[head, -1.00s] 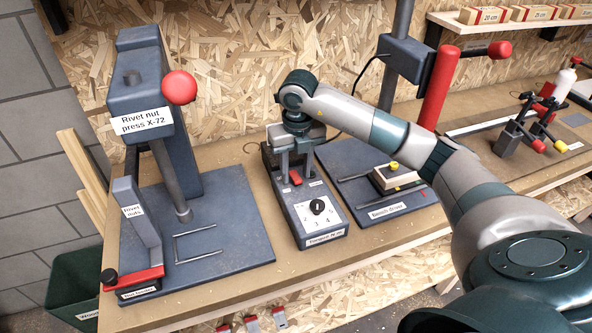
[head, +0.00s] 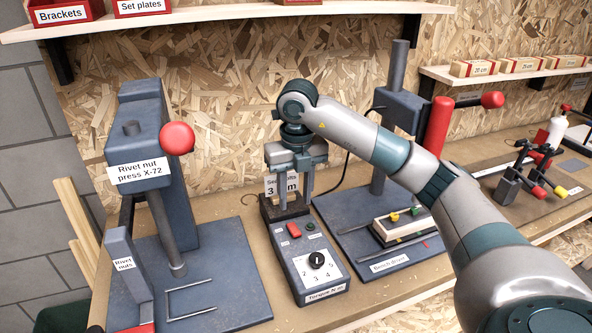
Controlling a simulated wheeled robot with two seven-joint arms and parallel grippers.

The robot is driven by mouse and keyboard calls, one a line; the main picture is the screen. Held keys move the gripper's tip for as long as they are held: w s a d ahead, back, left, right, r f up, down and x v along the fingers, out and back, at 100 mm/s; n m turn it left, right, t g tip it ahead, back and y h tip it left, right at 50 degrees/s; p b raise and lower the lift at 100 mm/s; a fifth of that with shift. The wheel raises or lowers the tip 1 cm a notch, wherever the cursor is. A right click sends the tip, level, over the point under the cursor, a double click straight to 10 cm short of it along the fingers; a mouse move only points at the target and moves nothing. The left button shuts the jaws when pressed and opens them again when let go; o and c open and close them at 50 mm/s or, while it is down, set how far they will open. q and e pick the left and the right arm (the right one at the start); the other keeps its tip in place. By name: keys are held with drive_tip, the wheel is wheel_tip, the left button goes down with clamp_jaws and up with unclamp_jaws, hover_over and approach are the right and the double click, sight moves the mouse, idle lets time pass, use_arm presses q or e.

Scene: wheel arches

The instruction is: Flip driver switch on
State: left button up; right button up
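A grey box labelled for torque (head: 325,285) stands mid-bench, with a numbered dial (head: 317,260) and a red switch (head: 294,230) on top. A small dark round lamp or button (head: 311,227) sits right of the switch. I cannot tell the switch's position. My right gripper (head: 296,203) points down over the back of this box, behind the switch in the picture. Its two fingers are apart with no object gripped. A card reading 3 mm (head: 282,184) shows partly behind the fingers. My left gripper is not in view.
The rivet nut press (head: 140,150) stands at left with its red ball knob. At right is a machine labelled Bench driver (head: 390,263) with a red handle (head: 436,125); my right arm partly covers it. A shelf with red bins (head: 66,14) hangs above.

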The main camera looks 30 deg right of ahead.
wheel_tip(320, 180, up, 8)
drive_tip(key=shift+s, duration=0.3)
drive_tip(key=shift+r, duration=0.1)
idle(0.8)
